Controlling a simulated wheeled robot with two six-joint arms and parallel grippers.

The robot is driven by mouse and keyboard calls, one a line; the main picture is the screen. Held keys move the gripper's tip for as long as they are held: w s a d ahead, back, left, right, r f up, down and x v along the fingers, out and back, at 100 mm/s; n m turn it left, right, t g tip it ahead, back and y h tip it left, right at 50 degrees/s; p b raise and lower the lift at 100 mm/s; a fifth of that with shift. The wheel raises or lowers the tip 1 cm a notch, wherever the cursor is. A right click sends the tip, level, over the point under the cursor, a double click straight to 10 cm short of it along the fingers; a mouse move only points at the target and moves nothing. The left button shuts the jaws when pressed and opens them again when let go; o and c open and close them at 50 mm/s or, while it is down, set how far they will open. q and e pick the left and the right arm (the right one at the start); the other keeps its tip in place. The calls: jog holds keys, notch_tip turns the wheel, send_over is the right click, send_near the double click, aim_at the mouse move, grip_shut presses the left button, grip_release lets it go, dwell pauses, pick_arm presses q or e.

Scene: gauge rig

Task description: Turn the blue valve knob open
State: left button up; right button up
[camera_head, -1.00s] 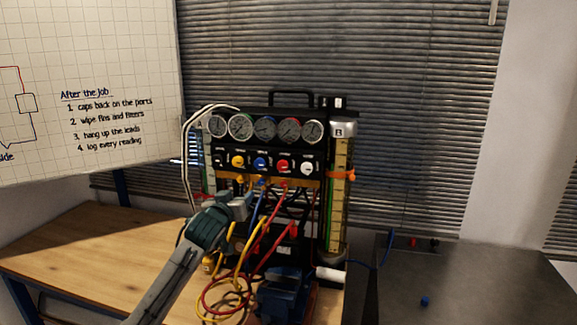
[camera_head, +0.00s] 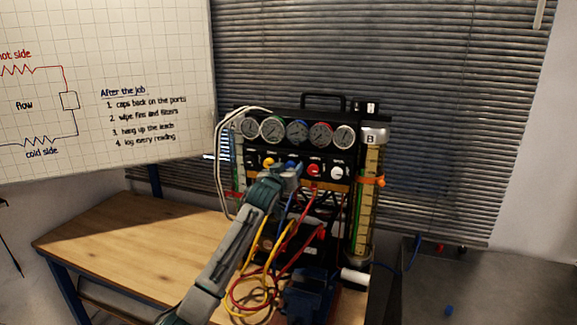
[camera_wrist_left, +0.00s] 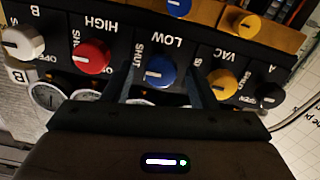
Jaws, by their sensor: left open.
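The blue valve knob (camera_wrist_left: 160,72) sits on the black panel under the upside-down label LOW in the left wrist view. Its white mark points left in that view, near the word SHUT. My left gripper (camera_wrist_left: 161,78) is open, with one dark finger on each side of the knob. I cannot tell whether the fingers touch it. In the head view my left gripper (camera_head: 288,171) is at the panel and partly hides the blue knob (camera_head: 291,163). My right gripper is not in view.
A yellow knob (camera_wrist_left: 222,83) and a red knob (camera_wrist_left: 92,56) flank the blue one. A white knob (camera_head: 338,172) is at the panel's right. Gauges (camera_head: 298,133) sit above. Coloured hoses (camera_head: 266,262) hang below. The wooden bench (camera_head: 140,235) is clear at left.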

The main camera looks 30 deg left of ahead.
pick_arm(q)
jog(key=shift+w, duration=0.1)
jog(key=shift+a+f, duration=0.1)
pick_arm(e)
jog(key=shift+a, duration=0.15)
pick_arm(q)
jog(key=shift+c, duration=0.2)
jog(key=c, duration=0.9)
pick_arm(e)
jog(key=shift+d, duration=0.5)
